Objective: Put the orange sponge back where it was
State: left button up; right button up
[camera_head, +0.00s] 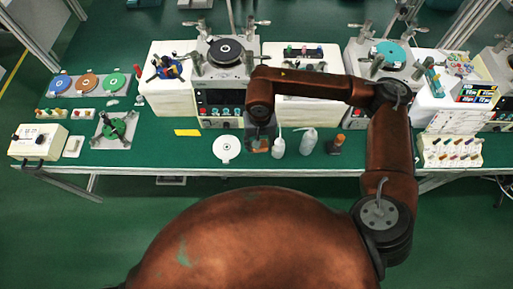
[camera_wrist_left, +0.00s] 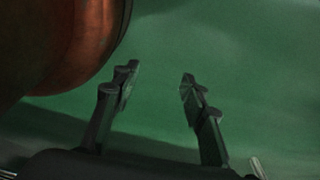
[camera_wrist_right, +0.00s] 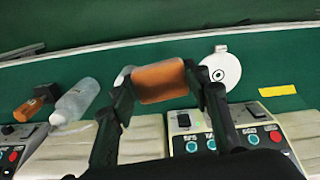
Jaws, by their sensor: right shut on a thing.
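My right gripper (camera_wrist_right: 160,92) is shut on the orange sponge (camera_wrist_right: 160,82), which spans between its two fingers over the green bench in the right wrist view. In the head view my right arm reaches across the bench, and a bit of the orange sponge (camera_head: 260,148) shows below the wrist, near the bench's front part. I cannot tell whether the sponge touches the bench. My left gripper (camera_wrist_left: 157,82) is open and empty over green floor in the left wrist view; it does not show in the head view.
A white disc (camera_head: 227,149) lies left of the sponge, with a yellow strip (camera_head: 187,132) further left. Lapping machines (camera_head: 221,97) line the back.

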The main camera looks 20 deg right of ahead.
jog(key=s+a+f+m+b, duration=0.1)
jog(key=s+a+f+b, duration=0.1)
jog(key=a+f, duration=0.45)
jog(key=shift+m, duration=0.3)
jog(key=w+d+f, duration=0.2)
jog(key=w, duration=0.1)
jog(key=w+d+f, duration=0.5)
jog(key=w, duration=0.1)
jog(key=shift+d+f, duration=0.25)
jog(key=shift+f, duration=0.15)
jog(key=shift+w+d+f, duration=0.2)
jog(key=shift+d+f, duration=0.05)
jog(key=shift+f, duration=0.25)
notch_tip(320, 180, down, 2)
jog(key=shift+f, duration=0.75)
jog(key=o, duration=0.8)
pick_arm(q)
jog(key=shift+g, duration=0.3)
jog(key=s+f, duration=0.1)
jog(key=s, duration=0.1)
jog(key=s+f, duration=0.2)
jog(key=shift+s+a+f, duration=0.15)
jog(key=shift+s, duration=0.2)
